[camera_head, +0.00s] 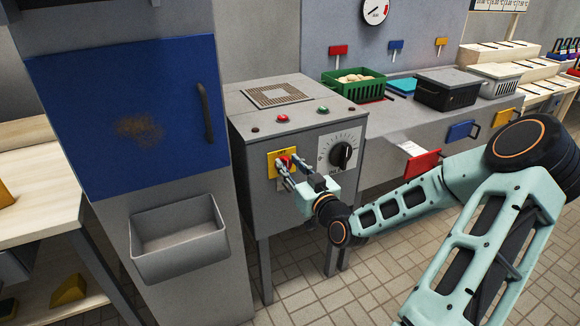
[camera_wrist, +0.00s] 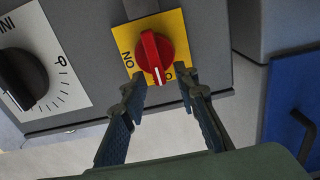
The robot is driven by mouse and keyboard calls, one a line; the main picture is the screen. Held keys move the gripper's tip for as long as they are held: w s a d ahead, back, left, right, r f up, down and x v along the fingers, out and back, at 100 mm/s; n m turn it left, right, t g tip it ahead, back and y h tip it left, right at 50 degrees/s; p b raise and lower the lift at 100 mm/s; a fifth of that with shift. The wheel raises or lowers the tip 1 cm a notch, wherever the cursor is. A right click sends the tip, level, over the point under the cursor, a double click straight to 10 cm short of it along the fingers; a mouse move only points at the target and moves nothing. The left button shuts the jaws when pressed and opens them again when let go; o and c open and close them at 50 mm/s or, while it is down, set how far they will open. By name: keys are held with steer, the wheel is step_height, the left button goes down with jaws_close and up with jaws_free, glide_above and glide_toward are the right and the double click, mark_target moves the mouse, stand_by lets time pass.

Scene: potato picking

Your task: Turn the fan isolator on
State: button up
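The fan isolator is a red rotary knob (camera_wrist: 152,55) on a yellow plate (camera_wrist: 175,22), on the front of a grey cabinet. In the head view, the yellow plate (camera_head: 274,169) reads "OFF" at its top, and the red knob (camera_head: 285,161) is partly behind my fingers. In the wrist view, "ON" shows at the plate's left, and a partly hidden label beginning "O" is at lower right. The knob's white mark points down in that picture. My gripper (camera_wrist: 162,80) is open, its fingertips either side of the knob's lower end, without clear contact; it also shows in the head view (camera_head: 283,168).
A black dial (camera_head: 341,155) is right of the isolator, with small red and green buttons (camera_head: 283,118) above on the cabinet top. A blue-panelled unit with a grey bin (camera_head: 180,240) stands left. A bench with a green crate (camera_head: 351,92) is behind right.

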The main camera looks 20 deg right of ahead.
steer(key=shift+c, duration=0.6)
jaws_close()
steer(key=m+p, duration=0.1)
steer(key=m, duration=0.2)
steer(key=shift+d+r+p, duration=0.1)
steer(key=shift+d+p, duration=0.3)
steer(key=m, duration=0.1)
steer(key=m+p, duration=0.1)
steer(key=m, duration=0.1)
steer(key=m+p, duration=0.1)
steer(key=shift+d+f+m, duration=0.25)
steer(key=shift+d+m, duration=0.05)
steer(key=shift+d, duration=0.1)
steer(key=shift+d+f+m+p, duration=0.15)
steer(key=shift+f+m+p, duration=0.2)
steer(key=shift+m, duration=1.4)
steer(key=shift+d+f+m+p, duration=0.15)
steer(key=shift+f+m+p, duration=0.2)
steer(key=shift+m, duration=1.35)
steer(key=shift+d+f+m+p, duration=0.15)
steer(key=shift+f+m+p, duration=0.2)
steer(key=shift+m, duration=1.4)
